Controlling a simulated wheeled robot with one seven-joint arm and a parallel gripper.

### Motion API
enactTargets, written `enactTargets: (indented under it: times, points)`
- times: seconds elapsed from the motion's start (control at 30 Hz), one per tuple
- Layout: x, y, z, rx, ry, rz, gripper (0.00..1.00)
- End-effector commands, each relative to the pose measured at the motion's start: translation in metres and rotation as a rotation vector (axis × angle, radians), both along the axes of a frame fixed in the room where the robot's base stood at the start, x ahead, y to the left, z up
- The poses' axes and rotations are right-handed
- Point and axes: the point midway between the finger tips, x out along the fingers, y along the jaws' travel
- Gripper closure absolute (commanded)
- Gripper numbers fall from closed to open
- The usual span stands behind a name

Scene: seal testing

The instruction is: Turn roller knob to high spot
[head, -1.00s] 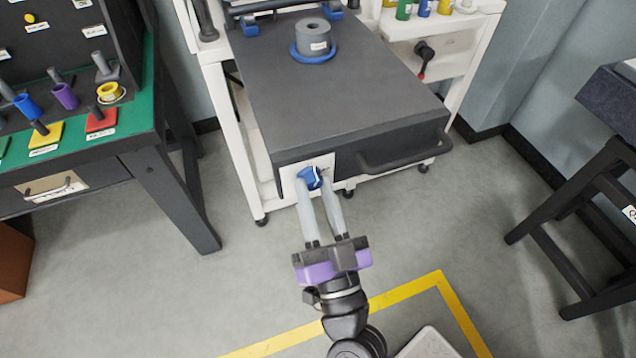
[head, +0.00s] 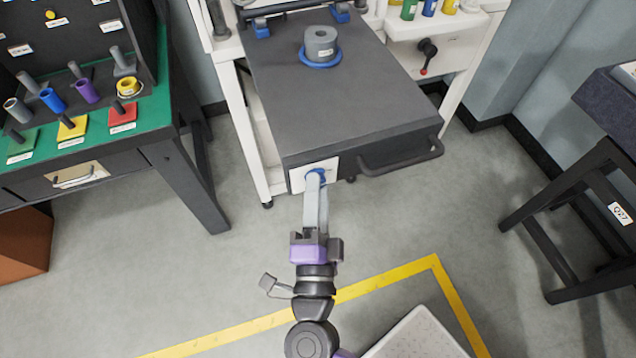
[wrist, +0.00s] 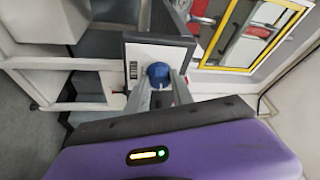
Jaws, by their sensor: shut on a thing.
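The blue roller knob (head: 315,177) sits on a white plate (head: 299,180) at the front left corner of the dark grey machine (head: 350,105). In the wrist view the knob (wrist: 158,74) shows between the two grey fingers, against the plate (wrist: 150,52). My gripper (head: 316,187) is shut on the knob, its fingers reaching up to it from the front. The fingers cover much of the knob in the head view. I cannot read the plate's markings or tell which spot the knob points to.
A black bar handle (head: 405,157) sticks out from the machine's front, right of the knob. A grey roll (head: 320,45) stands on the machine's top. A green-topped table (head: 150,105) with coloured pegs is at left, a dark stool (head: 590,190) at right.

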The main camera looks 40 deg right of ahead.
Motion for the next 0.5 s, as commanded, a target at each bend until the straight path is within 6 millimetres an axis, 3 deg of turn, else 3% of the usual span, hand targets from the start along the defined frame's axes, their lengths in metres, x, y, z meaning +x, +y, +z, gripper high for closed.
enactTargets:
  times: [0.5]
  points:
    - [0.0007,0.0007,0.0040,0.164,-0.058,0.002,1.00]
